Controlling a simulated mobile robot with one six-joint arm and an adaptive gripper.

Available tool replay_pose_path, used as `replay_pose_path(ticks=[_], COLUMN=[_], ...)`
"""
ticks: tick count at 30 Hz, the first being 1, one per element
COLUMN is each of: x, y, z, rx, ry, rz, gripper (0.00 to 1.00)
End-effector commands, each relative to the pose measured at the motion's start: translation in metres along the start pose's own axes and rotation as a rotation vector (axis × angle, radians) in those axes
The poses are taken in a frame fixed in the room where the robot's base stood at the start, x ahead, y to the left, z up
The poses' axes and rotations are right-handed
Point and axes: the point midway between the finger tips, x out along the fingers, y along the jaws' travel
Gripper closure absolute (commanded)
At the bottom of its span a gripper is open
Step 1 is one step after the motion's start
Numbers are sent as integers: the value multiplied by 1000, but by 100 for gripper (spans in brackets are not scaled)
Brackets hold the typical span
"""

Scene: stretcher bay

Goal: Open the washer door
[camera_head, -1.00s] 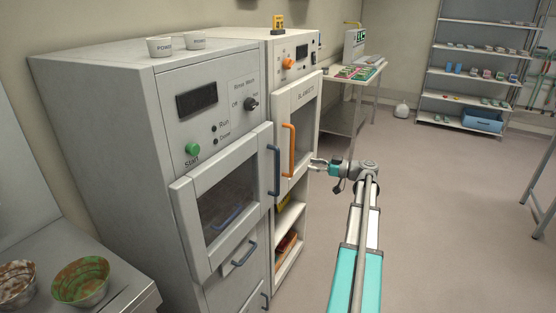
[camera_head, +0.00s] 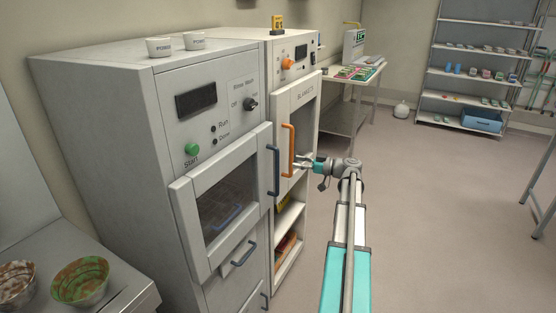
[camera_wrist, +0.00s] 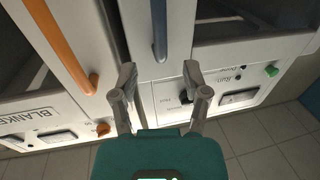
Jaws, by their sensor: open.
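The washer (camera_head: 105,130) is the grey machine at left with a green Start button and a Rinse/Wash knob. Its windowed door (camera_head: 190,225) looks shut against the front. A blue-grey upright handle (camera_head: 273,171) stands at the door's right edge. My gripper (camera_head: 301,163) is open and empty, to the right of this handle and by the orange handle of the cabinet beside it. In the wrist view the washer handle (camera_wrist: 159,32) lies beyond the open fingertips (camera_wrist: 159,72), roughly in line with the gap between them. I see no contact.
The blanket cabinet (camera_head: 297,95) stands against the washer's right side, with an orange handle (camera_head: 289,150) close to my gripper. Bowls (camera_head: 80,281) sit on a counter at lower left. Two cups (camera_head: 160,47) stand on the washer.

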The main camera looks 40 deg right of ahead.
Motion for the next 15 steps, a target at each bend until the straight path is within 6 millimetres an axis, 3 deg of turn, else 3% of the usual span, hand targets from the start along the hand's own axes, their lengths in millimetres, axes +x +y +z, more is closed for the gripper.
replay_pose_path(ticks=[9, 15], x=[49, 71], y=[0, 0], z=[0, 0], rx=[0, 0], ry=[0, 0], rz=[-2, 0], gripper=[40, 40])
